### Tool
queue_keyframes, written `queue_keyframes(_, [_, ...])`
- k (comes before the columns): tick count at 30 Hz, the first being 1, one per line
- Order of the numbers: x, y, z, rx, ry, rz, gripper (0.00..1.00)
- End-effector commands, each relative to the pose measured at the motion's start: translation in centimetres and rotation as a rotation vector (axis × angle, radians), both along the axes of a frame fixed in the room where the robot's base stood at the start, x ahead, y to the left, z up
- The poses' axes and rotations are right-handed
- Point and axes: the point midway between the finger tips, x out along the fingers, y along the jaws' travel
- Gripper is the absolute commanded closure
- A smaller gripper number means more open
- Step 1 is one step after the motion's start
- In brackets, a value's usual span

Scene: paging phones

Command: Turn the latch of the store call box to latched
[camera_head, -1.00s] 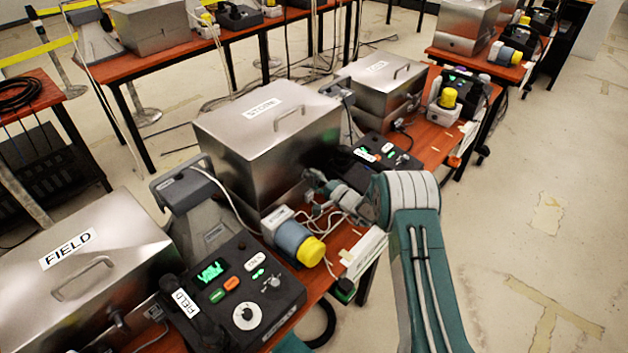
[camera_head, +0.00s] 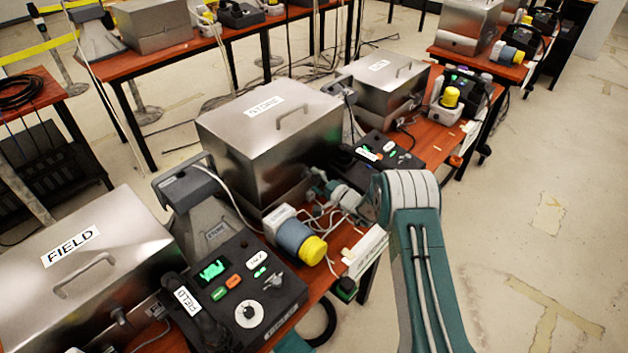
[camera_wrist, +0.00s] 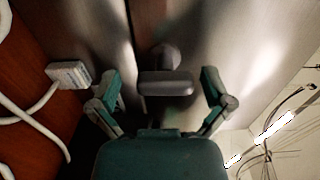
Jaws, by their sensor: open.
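The store call box (camera_head: 228,150) is a brushed metal box with a lid, a handle and a STORE label, on the red-brown table at mid-picture in the head view. Its latch (camera_wrist: 166,84) is a grey T-shaped knob on the metal front in the wrist view, with its bar lying across the picture. My gripper (camera_wrist: 160,92) is open, with one finger on each side of the latch bar and a gap at both ends. In the head view my gripper (camera_head: 318,186) is at the box's right face, where the latch is hidden.
A yellow-capped blue cylinder (camera_head: 295,238) and loose white cables stand below my gripper. A white plug (camera_wrist: 68,74) lies left of the fingers. The FIELD box (camera_head: 130,250) and its console (camera_head: 270,300) are nearer; another metal box (camera_head: 375,90) is behind. Open floor lies right.

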Motion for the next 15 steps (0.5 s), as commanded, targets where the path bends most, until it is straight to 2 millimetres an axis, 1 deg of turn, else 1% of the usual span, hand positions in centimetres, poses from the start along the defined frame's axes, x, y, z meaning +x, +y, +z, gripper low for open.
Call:
queue_keyframes(5, [0.0,-0.2,0.1,0.002,-0.001,-0.002,0.00])
queue_keyframes(8, [-0.4,-0.9,0.1,0.001,-0.001,-0.004,0.00])
queue_keyframes(11, [-1.4,-2.2,0.2,0.001,0.000,-0.004,0.00])
queue_keyframes(15, [-3.3,-4.6,0.1,0.001,0.001,-0.005,0.00])
